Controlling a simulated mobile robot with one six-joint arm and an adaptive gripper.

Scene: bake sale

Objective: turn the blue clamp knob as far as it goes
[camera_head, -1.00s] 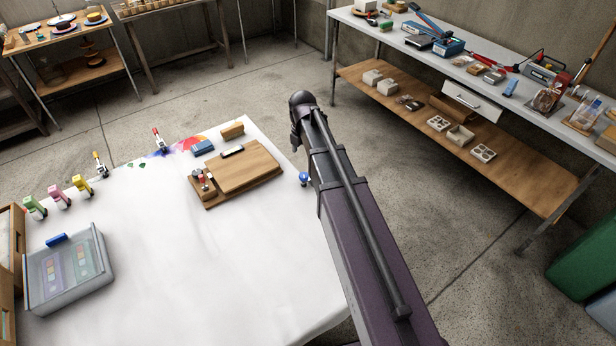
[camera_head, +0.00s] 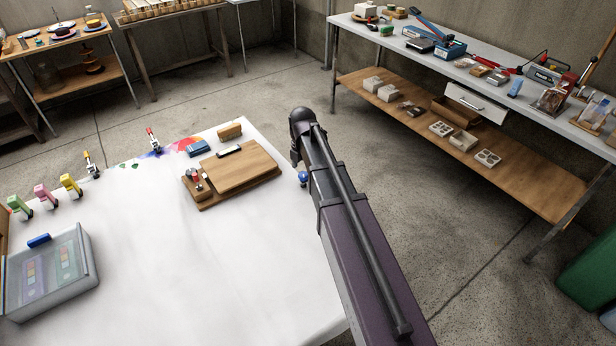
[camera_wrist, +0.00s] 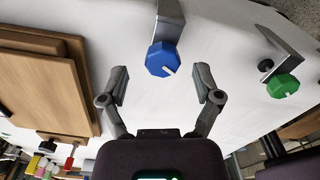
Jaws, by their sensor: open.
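The blue clamp knob (camera_wrist: 161,58) is faceted, with a white pointer line aimed toward the lower right in the wrist view. It sits at the end of a grey metal clamp bracket (camera_wrist: 172,14) at the white table's edge. My gripper (camera_wrist: 161,74) is open, one finger on each side of the knob's near end, with gaps on both sides; I cannot tell whether the knob is fully between the fingertips. In the head view the blue knob (camera_head: 303,177) shows beside my arm, at the table's right edge. My gripper is hidden there by my arm.
A green clamp knob (camera_wrist: 284,87) hangs from another bracket to the right in the wrist view. A wooden board (camera_head: 245,166) lies on the white table (camera_head: 190,265) near the blue knob. A lidded clear box (camera_head: 78,287) stands at the left. The table's middle is clear.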

